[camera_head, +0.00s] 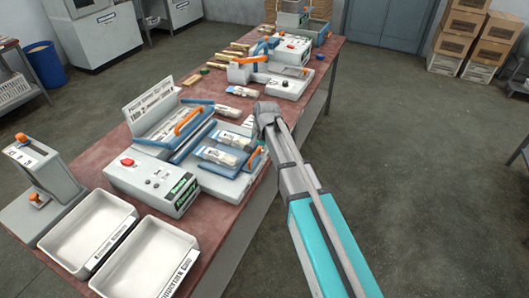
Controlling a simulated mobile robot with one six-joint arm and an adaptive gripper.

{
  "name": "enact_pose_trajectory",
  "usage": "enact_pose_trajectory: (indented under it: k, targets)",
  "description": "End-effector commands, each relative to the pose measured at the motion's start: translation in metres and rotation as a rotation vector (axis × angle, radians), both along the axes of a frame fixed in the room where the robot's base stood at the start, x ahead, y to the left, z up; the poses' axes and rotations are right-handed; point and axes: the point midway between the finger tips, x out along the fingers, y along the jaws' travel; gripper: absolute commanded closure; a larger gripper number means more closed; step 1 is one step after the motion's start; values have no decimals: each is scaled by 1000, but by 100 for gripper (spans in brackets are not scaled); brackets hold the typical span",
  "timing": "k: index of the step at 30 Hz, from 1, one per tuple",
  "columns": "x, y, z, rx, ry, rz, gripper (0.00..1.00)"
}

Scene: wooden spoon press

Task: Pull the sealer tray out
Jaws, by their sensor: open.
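The sealer (150,180) is a white and blue machine on the red-brown table, with a red button on its front box. Its lid (160,115) is raised and has an orange bar handle (188,119). The sealer tray (225,183) lies on the right side of the machine and holds clear packs (220,156). A small orange handle (255,158) shows at the tray's right edge. My gripper (266,122) is above the table's right edge, just beyond the handle in the picture, and seems apart from it. Its fingertips are small and partly hidden, but it is open.
Two white bins (90,232) and a grey device (40,180) stand at the near left of the table (225,228). A second press (275,78) and a loose pack (228,110) lie beyond the sealer. The floor (420,180) right of the table is clear.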

Motion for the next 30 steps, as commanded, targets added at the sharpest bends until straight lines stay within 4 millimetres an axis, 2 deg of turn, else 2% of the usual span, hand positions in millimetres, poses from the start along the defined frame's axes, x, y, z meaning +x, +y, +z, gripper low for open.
enact_pose_trajectory:
  k: [11, 17, 24, 30]
  targets:
    - [4, 8, 0, 2, -1, 2, 49]
    - [12, 25, 0, 2, -1, 2, 49]
    - [25, 55, 0, 3, -1, 2, 49]
    - [21, 52, 21, 3, -1, 0, 49]
